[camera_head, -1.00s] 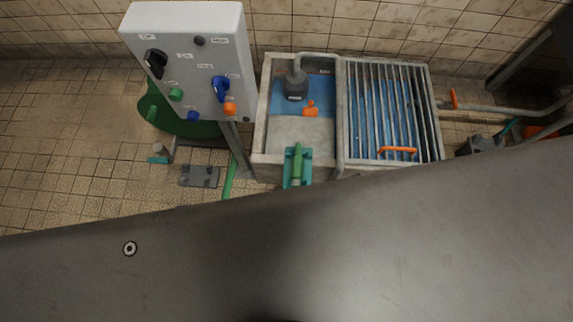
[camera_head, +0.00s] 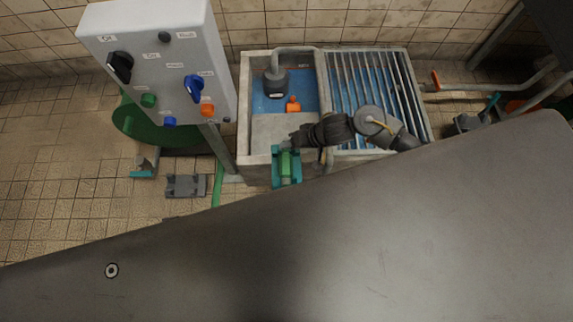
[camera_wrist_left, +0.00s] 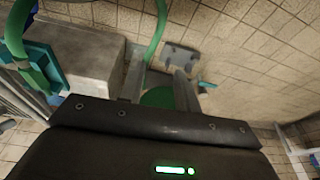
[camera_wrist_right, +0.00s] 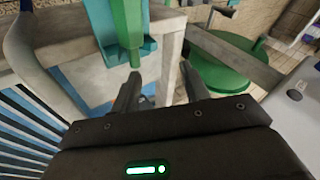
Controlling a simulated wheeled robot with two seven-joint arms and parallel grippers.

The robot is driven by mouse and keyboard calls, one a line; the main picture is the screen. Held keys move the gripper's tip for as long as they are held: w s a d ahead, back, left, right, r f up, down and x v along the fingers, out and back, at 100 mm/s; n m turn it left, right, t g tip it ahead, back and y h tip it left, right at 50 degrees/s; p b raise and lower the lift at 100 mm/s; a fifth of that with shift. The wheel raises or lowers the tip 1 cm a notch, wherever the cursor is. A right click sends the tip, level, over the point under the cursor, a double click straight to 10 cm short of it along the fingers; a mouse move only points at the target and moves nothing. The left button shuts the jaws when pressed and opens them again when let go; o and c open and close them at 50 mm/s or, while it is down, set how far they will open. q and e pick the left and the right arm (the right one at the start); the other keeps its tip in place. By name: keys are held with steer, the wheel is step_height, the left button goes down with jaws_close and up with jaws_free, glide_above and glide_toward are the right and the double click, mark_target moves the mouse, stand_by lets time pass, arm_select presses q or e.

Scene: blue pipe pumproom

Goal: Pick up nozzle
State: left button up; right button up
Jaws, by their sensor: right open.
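The green nozzle (camera_head: 286,163) sits in a teal holder (camera_head: 276,170) on the front wall of the basin. My right gripper (camera_head: 296,138), its arm coming from the right, is just above and beside the holder. In the right wrist view the nozzle (camera_wrist_right: 127,22) hangs in the teal holder (camera_wrist_right: 146,49), its lower end near my open, empty fingers (camera_wrist_right: 160,76). I cannot tell whether a finger touches it. The left wrist view shows my left gripper's dark housing (camera_wrist_left: 150,140); its fingers are not clear. Green piping and the teal holder (camera_wrist_left: 45,66) show at its left.
The concrete basin (camera_head: 257,130) holds a grey pump (camera_head: 276,84) and an orange piece (camera_head: 293,105). A metal grating (camera_head: 345,85) is to its right. A white control panel (camera_head: 160,60) stands left. A grey plate (camera_head: 186,186) lies on the tiled floor.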

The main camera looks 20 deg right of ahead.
mark_target(289, 155)
steer(key=f, duration=0.2)
steer(key=d+f+m+g+b, duration=0.1)
steer(key=f, duration=0.1)
steer(key=d+f+m+g+b, duration=0.1)
steer(key=f, duration=0.1)
steer(key=shift+w+f, duration=0.15)
steer(key=shift+w, duration=0.1)
steer(key=shift+a+f+b, duration=0.25)
steer(key=shift+f+b, duration=0.1)
steer(key=b+x, duration=0.1)
steer(key=x, duration=0.1)
steer(key=shift+w+f+b, duration=0.1)
steer(key=shift+f+b, duration=0.15)
steer(key=shift+b, duration=0.05)
steer(key=shift+b+x, duration=0.4)
steer(key=shift+x, duration=0.6)
steer(key=shift+a+f, duration=0.1)
steer(key=shift+a, duration=0.15)
arm_select(q)
steer(key=w+d+r+m+t+h, duration=0.1)
steer(key=w+d+r+t, duration=0.2)
steer(key=r, duration=0.4)
steer(key=shift+w+r+t, duration=0.3)
steer(key=shift+w+t, duration=0.2)
steer(key=shift+d, duration=0.1)
arm_select(e)
steer(key=shift+c, duration=0.4)
